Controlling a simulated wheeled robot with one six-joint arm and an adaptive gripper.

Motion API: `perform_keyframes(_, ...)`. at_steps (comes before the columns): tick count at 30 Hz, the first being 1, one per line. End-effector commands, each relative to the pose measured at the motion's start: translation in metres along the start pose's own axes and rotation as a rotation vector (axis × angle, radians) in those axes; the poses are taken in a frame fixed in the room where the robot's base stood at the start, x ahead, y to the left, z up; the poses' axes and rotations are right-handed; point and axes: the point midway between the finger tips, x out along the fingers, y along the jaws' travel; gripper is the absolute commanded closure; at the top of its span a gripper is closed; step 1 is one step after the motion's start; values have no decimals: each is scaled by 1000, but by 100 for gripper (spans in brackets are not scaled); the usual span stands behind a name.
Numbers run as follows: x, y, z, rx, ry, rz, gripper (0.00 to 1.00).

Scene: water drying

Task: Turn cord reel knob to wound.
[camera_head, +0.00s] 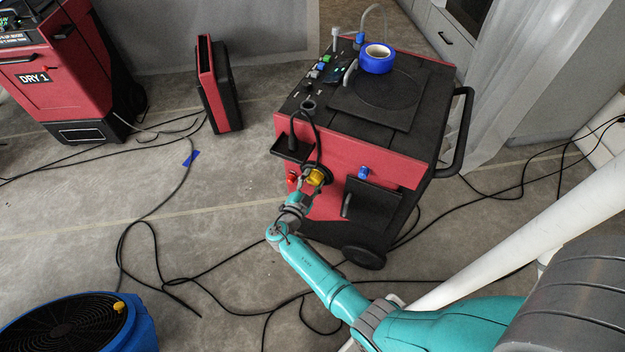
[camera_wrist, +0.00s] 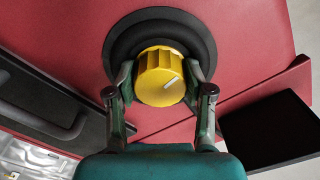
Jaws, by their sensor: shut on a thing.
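The cord reel knob is yellow and ribbed, with a pale pointer line on its face; it shows in the head view (camera_head: 316,177) and the wrist view (camera_wrist: 161,76). It sits in front of a round black reel (camera_wrist: 140,24) on the red front panel of the machine (camera_head: 345,140). My gripper (camera_wrist: 160,86) has one finger on each side of the knob and is shut on it. In the head view my gripper (camera_head: 305,188) reaches the knob from below. In the wrist view the pointer line slants up to the right. No wound marking is readable.
A small black tray (camera_head: 293,148) juts out left above the knob. A blue knob (camera_head: 363,173) and a dark flap (camera_head: 372,198) are to its right. Black cords (camera_head: 150,250) lie across the floor. A blue fan (camera_head: 75,325) stands at lower left.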

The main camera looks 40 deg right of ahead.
Motion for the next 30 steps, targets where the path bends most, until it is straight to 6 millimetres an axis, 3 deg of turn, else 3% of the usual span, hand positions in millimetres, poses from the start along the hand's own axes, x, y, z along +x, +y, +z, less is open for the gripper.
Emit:
perform_keyframes(4, -1, 2, 1, -3, -4, 1, 83)
perform_keyframes(5, -1, 2, 1, -3, -4, 1, 45)
perform_keyframes(8, -1, 1, 1, -3, -4, 1, 23)
perform_keyframes(20, -5, 0, 1, -1, -2, -1, 23)
perform_keyframes(23, -16, 0, 1, -2, -3, -2, 23)
perform_keyframes(30, -63, 0, 1, -3, -5, -4, 23)
